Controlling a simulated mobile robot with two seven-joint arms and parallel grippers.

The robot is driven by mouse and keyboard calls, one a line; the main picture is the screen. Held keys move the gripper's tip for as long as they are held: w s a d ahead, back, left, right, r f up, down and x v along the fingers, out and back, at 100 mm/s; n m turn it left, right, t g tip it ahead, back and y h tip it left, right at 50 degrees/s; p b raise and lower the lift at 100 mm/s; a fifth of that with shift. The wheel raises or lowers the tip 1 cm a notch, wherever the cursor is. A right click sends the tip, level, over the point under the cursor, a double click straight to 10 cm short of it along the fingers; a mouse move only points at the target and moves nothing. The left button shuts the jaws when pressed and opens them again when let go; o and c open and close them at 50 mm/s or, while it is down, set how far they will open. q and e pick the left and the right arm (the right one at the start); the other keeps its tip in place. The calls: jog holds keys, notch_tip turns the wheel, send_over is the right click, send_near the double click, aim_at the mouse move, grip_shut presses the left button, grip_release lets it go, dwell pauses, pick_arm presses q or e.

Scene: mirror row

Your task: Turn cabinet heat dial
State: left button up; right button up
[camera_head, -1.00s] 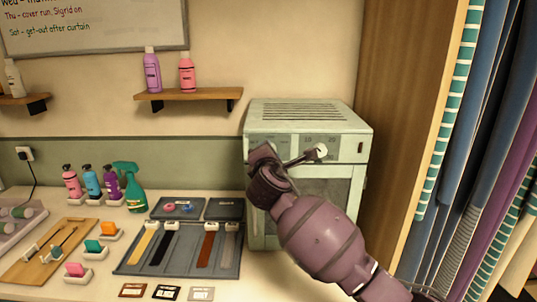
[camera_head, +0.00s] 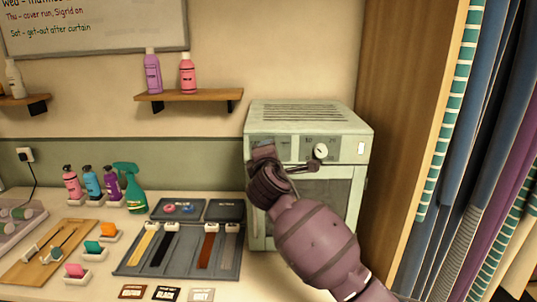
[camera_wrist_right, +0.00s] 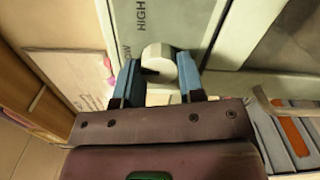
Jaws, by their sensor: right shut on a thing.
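The pale green cabinet (camera_head: 308,115) stands on the counter at the back right. Its heat dial (camera_wrist_right: 159,60) shows in the right wrist view as a pale round knob beside the LOW and HIGH marks. My right gripper (camera_head: 272,163) is at the left part of the cabinet's front panel, and its blue fingers (camera_wrist_right: 159,80) are shut on the dial from both sides. In the head view the gripper hides this dial. A second white dial (camera_head: 320,151) with number marks is on the panel to the right, with a small white light (camera_head: 361,148) beyond it. My left gripper is not in view.
A grey tray (camera_head: 186,255) with coloured strips lies left of the cabinet. Several bottles, including a green spray bottle (camera_head: 133,190), stand further left. A wooden panel (camera_head: 400,110) and hanging cloths close off the right side.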

jog(key=o, duration=0.9)
jog(key=shift+s, duration=0.1)
jog(key=s, duration=1)
jog(key=shift+s+b, duration=0.3)
jog(key=shift+b, duration=0.05)
